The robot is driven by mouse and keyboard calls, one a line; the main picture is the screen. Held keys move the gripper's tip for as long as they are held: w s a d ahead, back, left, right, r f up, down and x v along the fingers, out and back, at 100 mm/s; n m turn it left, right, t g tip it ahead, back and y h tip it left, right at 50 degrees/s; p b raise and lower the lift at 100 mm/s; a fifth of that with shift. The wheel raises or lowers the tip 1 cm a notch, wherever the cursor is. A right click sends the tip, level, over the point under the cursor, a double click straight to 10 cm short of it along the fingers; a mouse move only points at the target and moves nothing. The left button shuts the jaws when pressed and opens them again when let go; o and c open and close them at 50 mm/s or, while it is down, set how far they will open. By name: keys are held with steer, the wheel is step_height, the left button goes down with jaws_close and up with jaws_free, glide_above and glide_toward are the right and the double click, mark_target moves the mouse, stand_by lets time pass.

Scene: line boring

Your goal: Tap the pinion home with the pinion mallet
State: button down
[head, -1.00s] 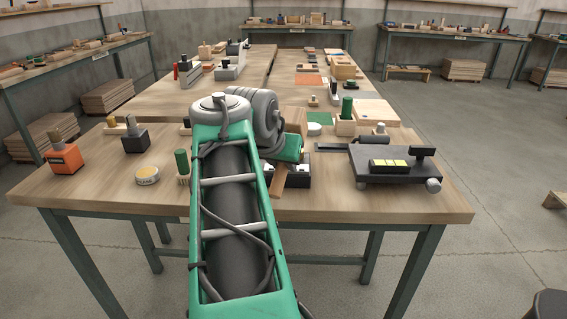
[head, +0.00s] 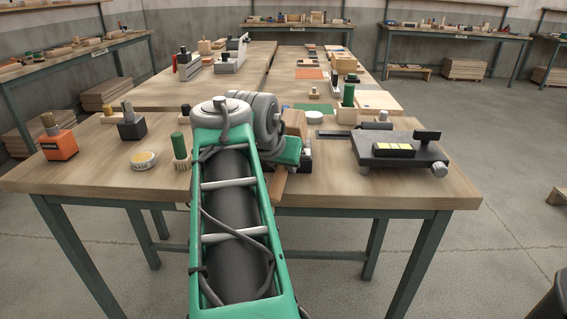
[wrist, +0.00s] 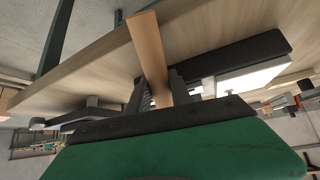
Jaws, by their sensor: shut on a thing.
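My gripper (wrist: 158,88) is shut on a plain wooden handle, seen between its two dark fingers in the wrist view. The handle (wrist: 148,50) appears to be that of the pinion mallet. In the head view a wooden block that looks like the mallet's head (head: 295,122) shows just beyond my green wrist, and the handle (head: 280,186) sticks out below it toward the table's front edge. My arm covers much of the mallet and gripper there. I cannot pick out the pinion with certainty; it may be hidden or too small to tell.
A dark fixture (head: 372,158) with yellow blocks stands at the table's right. A green-handled brush (head: 180,150), a round tin (head: 143,161), an orange block (head: 58,146) and a dark block (head: 131,127) stand on the left. The front right tabletop (head: 425,190) is clear.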

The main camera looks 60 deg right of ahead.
steer(key=shift+f, duration=0.5)
step_height(320, 180, up, 5)
steer(key=p, duration=0.4)
steer(key=shift+r, duration=0.15)
steer(key=shift+r, duration=0.1)
step_height(320, 180, up, 4)
steer(key=p, duration=0.3)
steer(key=shift+r, duration=0.15)
steer(key=shift+r+p, duration=1.3)
steer(key=shift+r, duration=0.1)
steer(key=shift+f, duration=0.1)
steer(key=shift+d, duration=0.1)
